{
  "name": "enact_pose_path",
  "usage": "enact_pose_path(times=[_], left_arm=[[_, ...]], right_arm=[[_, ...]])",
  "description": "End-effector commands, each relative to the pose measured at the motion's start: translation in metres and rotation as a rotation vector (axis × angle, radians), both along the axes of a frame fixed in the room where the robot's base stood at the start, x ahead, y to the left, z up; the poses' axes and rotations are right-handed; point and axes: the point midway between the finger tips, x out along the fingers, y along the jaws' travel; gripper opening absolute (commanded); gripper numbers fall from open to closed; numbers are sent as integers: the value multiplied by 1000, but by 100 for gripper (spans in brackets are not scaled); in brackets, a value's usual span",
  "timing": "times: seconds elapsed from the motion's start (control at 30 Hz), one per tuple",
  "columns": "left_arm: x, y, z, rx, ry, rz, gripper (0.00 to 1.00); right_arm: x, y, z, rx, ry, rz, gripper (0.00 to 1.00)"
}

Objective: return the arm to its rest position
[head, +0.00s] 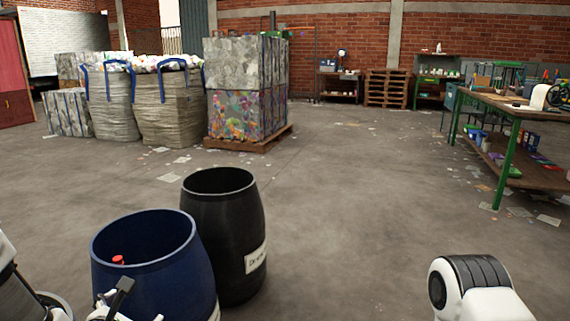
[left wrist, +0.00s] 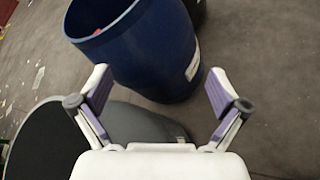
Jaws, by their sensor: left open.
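My left gripper (left wrist: 160,86) is open, with nothing between its purple-padded fingers in the left wrist view. In the head view, part of my left gripper (head: 122,298) shows at the lower left, in front of the blue barrel (head: 190,270). The blue barrel stands upright and open, with a small red thing (head: 118,260) inside. It also shows beyond the fingers in the left wrist view (left wrist: 150,50). My right arm (head: 472,285) shows at the lower right of the head view; its gripper is outside the frame.
A black barrel (head: 222,235) with a white label stands right behind the blue one. Bales (head: 245,90) and filled sacks (head: 165,105) stand farther back. A workbench (head: 515,105) is at right. The middle floor is open, with scattered litter.

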Motion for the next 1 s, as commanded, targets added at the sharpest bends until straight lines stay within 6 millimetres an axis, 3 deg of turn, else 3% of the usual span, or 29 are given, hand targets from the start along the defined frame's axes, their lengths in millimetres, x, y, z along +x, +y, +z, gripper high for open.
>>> enact_pose_path(times=[0.17, 0.37, 0.47, 0.6, 0.63, 0.7, 0.8, 1.0], left_arm=[[-19, -7, -59, 25, 127, -22, 98], [-59, -17, -138, 83, 320, -82, 98], [-97, -26, -189, 204, 472, -204, 98], [-184, -40, -265, 532, 730, -638, 98], [-201, -42, -276, 606, 765, -755, 98], [-234, -46, -293, 764, 813, -1036, 98], [-262, -49, -303, 954, 799, -1397, 98], [-279, -50, -304, 1228, 640, -1915, 98]], right_arm=[[0, 0, -1, 0, 0, 1, 0], [0, 0, -1, 0, 1, 0, 0], [0, 0, -1, 0, 1, 0, 0], [0, 0, -1, 0, 1, 0, 0], [0, 0, -1, 0, 1, 0, 0], [0, 0, 0, 0, 1, 0, 0], [0, 0, 0, 0, 1, 0, 0], [0, 0, -1, 0, 1, 0, 0]])
